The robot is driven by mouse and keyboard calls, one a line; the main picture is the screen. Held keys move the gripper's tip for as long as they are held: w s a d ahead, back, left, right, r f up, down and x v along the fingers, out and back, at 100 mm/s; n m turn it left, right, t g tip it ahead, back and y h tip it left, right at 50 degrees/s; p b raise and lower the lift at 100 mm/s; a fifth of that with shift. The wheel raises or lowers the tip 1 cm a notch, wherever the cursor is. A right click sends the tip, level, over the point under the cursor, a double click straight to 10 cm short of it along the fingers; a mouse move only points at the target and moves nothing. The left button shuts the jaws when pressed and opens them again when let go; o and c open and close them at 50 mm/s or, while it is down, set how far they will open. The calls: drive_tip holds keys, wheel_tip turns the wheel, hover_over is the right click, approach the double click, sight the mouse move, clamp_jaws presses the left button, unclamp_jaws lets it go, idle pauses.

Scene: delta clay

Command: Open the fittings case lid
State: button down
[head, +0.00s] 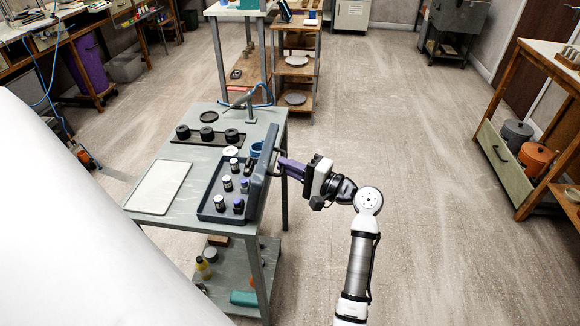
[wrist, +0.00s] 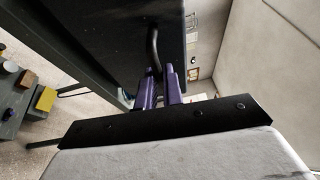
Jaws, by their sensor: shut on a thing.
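The fittings case (head: 210,214) is a dark blue-grey tray on the grey workbench in the head view. Several small bottles with dark and purple parts stand in it. Its lid (head: 263,165) stands raised, roughly upright, along the case's right side, so the inside shows. My gripper (head: 283,160) is at the outer, right side of the lid, with its purple fingers shut on the lid handle. In the wrist view the fingers (wrist: 160,88) close around the dark curved handle (wrist: 153,45), in front of the dark lid panel (wrist: 110,30). The exact grip point is partly hidden by the fingers.
A white panel (head: 158,187) lies left of the case. A lower shelf (head: 240,270) holds bottles. The floor to the right of the bench (head: 440,200) is clear.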

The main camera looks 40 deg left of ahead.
drive_tip(key=a+r, duration=0.1)
drive_tip(key=s+a+r+p, duration=0.1)
drive_tip(key=a+r, duration=0.1)
drive_tip(key=shift+s, duration=0.35)
drive_tip(key=c, duration=1.5)
unclamp_jaws()
drive_tip(key=shift+f, duration=0.1)
drive_tip(key=d+b, duration=0.1)
drive_tip(key=d, duration=0.3)
drive_tip(key=w+d+b, duration=0.1)
drive_tip(key=d, duration=0.4)
drive_tip(key=w+d+b, duration=0.1)
drive_tip(key=d, duration=0.3)
drive_tip(key=shift+d+f+b, duration=0.35)
drive_tip(key=shift+f+b, duration=0.05)
